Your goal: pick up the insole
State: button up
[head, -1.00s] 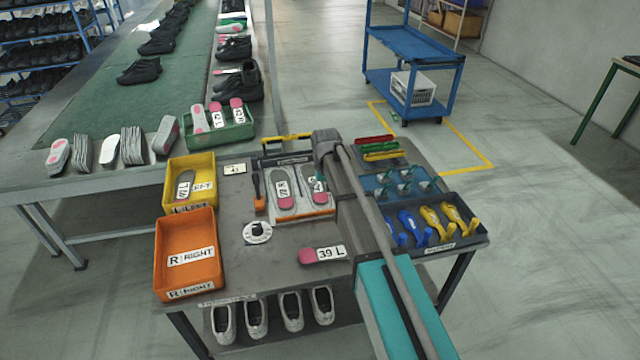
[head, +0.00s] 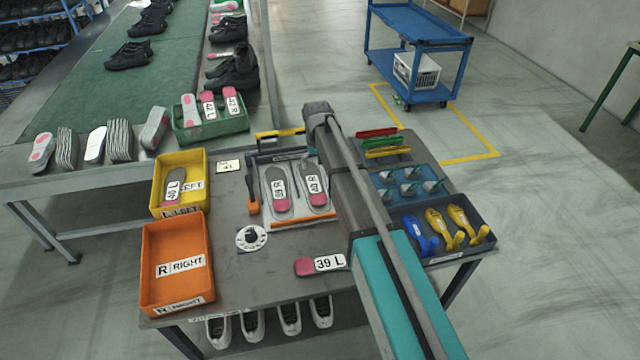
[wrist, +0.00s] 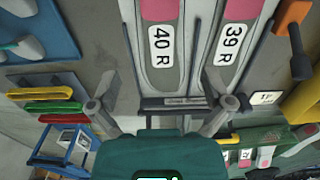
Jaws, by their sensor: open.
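Two grey insoles with pink heels lie side by side on an orange-edged board. One is labelled 39 R (head: 277,188), also in the wrist view (wrist: 232,42); the other is 40 R (head: 312,187), also in the wrist view (wrist: 163,45). A third insole, 39 L (head: 322,265), lies on the bare table top, its right end by my arm. A 40 L insole (head: 173,187) lies in the yellow tray (head: 196,160). My gripper (wrist: 160,108) is open and empty, its fingers spread above the board's black end bar. My arm hides the fingers in the head view.
An orange RIGHT tray (head: 175,240) stands at the table's front left. A green crate of insoles (head: 211,134) is behind. An orange-handled tool (head: 252,190) lies left of the board. Trays with coloured tools (head: 445,225) stand right of my arm.

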jog(key=shift+w+a, duration=0.15)
jog(key=shift+w, duration=0.15)
jog(key=shift+f, duration=0.1)
jog(key=b, duration=0.9)
send_over(317, 193)
notch_tip(317, 193, down, 8)
jog(key=shift+f, duration=0.2)
jog(key=shift+f, duration=0.15)
dwell(0.3)
notch_tip(317, 193, down, 5)
jog(key=b, duration=0.5)
dwell(0.7)
jog(key=c, duration=0.8)
